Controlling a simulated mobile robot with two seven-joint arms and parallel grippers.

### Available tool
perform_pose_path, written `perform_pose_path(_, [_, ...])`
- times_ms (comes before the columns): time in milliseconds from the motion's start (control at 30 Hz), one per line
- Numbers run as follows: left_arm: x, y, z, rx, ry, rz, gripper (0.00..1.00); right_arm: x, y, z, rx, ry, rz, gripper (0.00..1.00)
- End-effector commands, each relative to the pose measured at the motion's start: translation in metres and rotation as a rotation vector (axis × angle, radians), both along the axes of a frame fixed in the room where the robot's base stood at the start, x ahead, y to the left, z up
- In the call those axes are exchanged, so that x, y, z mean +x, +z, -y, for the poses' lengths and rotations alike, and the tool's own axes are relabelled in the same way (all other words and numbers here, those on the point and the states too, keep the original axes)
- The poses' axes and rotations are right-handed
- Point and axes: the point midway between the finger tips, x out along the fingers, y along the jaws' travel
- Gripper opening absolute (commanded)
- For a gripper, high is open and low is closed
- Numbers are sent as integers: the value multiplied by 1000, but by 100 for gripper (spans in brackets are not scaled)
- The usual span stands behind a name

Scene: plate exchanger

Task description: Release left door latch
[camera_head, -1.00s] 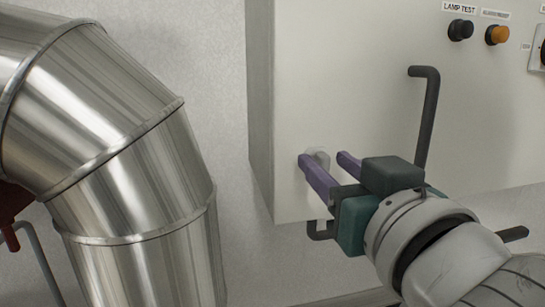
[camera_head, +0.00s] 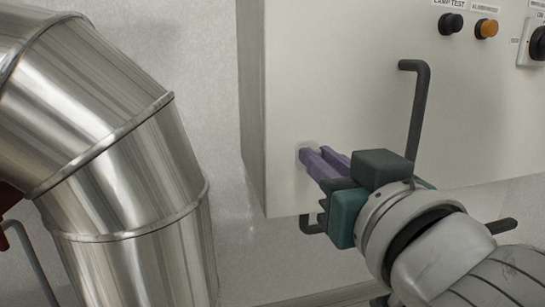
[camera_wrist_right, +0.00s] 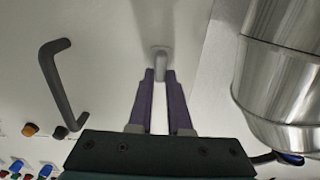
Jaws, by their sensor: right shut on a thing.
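The left door latch is a small light-grey piece on the cabinet door. It shows best in the right wrist view (camera_wrist_right: 161,55), where its lower part sits between my fingertips. In the head view my right gripper (camera_head: 318,153) reaches in from the lower right, its purple fingers close together at the door's lower left. It is shut on the latch, which the fingers mostly hide in the head view. The gripper also shows in the right wrist view (camera_wrist_right: 160,78). My left gripper is in neither view.
The pale cabinet door (camera_head: 330,80) carries a dark bar handle (camera_head: 418,110) right of the gripper. Black (camera_head: 451,23) and orange (camera_head: 486,28) buttons and a rotary switch (camera_head: 538,43) sit at upper right. A large shiny metal pipe (camera_head: 130,190) stands left, with a wall gap between.

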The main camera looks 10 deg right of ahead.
Motion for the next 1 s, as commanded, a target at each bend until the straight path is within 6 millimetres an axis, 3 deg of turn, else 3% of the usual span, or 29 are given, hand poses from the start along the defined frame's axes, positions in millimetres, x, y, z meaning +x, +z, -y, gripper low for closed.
perform_pose_path(467, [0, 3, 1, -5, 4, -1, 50, 0, 1, -2, -137, 0, 6, 0])
perform_pose_path(1000, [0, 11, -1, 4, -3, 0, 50, 0, -1, -7, -632, 1, 24, 0])
